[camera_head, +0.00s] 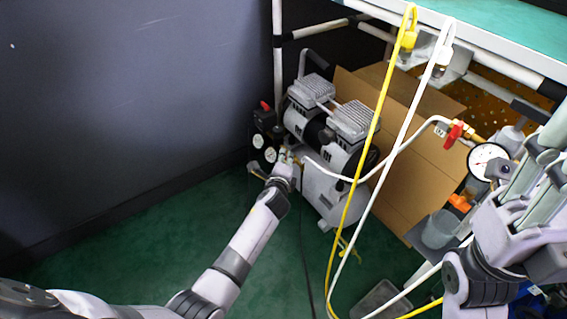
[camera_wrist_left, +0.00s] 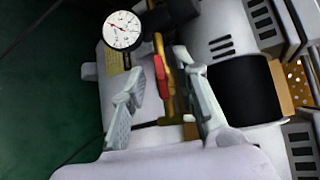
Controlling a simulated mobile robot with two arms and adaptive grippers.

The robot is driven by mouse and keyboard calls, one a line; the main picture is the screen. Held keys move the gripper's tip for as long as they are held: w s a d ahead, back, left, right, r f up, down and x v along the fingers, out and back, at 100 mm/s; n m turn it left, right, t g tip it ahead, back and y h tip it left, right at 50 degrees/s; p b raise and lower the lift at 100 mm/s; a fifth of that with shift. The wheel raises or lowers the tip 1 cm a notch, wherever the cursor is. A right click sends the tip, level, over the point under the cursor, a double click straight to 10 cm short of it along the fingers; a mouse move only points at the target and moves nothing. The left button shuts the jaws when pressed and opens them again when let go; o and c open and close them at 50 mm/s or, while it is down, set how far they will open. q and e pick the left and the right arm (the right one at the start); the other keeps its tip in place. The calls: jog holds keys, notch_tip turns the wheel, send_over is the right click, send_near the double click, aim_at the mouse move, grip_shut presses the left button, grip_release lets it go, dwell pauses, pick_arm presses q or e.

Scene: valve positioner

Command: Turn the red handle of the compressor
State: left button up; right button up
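The compressor (camera_head: 338,135), grey and white with a black motor, stands on the green floor below the bench. My left gripper (camera_head: 287,157) reaches down to its front left side. In the left wrist view the red handle (camera_wrist_left: 162,77) sits on a brass fitting (camera_wrist_left: 172,98) of the compressor. My left gripper (camera_wrist_left: 163,92) is open there, with one finger on each side of the red handle and a gap visible on both sides. In the head view the handle is mostly hidden by the gripper. My right gripper (camera_head: 535,150) is at the right edge; its opening is unclear.
A pressure gauge (camera_wrist_left: 122,30) is close to the left finger. A yellow hose (camera_head: 369,150) and a white hose (camera_head: 398,145) hang before the compressor. Another red valve handle (camera_head: 453,134) is on the right pipe. A cardboard sheet (camera_head: 415,165) stands behind. Floor at left is clear.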

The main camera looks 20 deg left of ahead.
pick_arm(q)
jog(key=shift+c, duration=0.4)
grip_shut()
